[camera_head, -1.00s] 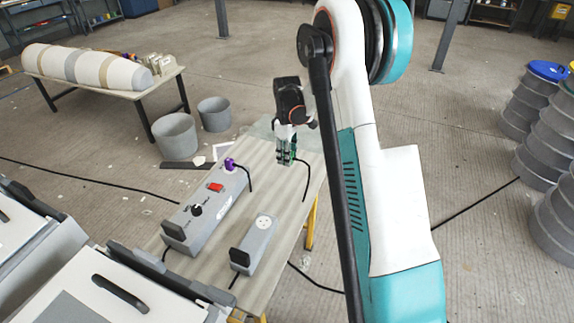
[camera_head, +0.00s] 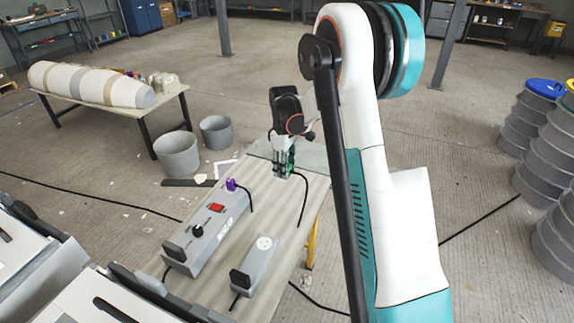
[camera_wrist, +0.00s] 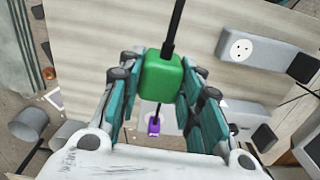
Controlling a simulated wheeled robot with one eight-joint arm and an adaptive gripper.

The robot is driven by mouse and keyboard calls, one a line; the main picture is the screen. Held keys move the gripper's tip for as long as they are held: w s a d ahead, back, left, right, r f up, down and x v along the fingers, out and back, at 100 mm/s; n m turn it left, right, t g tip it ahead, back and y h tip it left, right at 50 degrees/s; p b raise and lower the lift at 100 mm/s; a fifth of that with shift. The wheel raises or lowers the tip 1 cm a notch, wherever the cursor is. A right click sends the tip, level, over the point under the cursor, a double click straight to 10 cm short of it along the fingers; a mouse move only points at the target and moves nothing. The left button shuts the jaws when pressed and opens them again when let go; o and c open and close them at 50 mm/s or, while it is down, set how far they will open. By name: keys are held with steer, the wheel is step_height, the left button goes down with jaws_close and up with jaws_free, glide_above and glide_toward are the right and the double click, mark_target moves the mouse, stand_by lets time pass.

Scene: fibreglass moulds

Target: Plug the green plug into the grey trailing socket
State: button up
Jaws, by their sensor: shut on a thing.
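My gripper (camera_head: 283,167) is shut on the green plug (camera_wrist: 161,78), which sits between the fingers with its black cable running off. In the head view the green plug (camera_head: 291,160) is small and partly hidden by the fingers, near the far end of the table. The grey trailing socket (camera_head: 254,266) lies on the table nearer to me, with a round white outlet face on top and a black end block. It also shows in the wrist view (camera_wrist: 262,53), to the right of the plug and apart from it.
A larger grey box (camera_head: 207,229) with a red switch, a black knob and a purple plug (camera_head: 231,185) lies left of the socket. The table (camera_head: 285,212) is clear between gripper and socket, apart from the hanging cable. Grey buckets (camera_head: 177,155) stand on the floor beyond.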

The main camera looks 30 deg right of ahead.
steer(key=s+a+f+m, duration=0.2)
steer(key=s+a, duration=0.4)
steer(key=a, duration=0.3)
steer(key=s+a+f+m, duration=0.1)
steer(key=s+a+m, duration=0.4)
steer(key=s+a, duration=0.2)
steer(key=shift+a+f, duration=0.35)
steer(key=shift+a, duration=0.5)
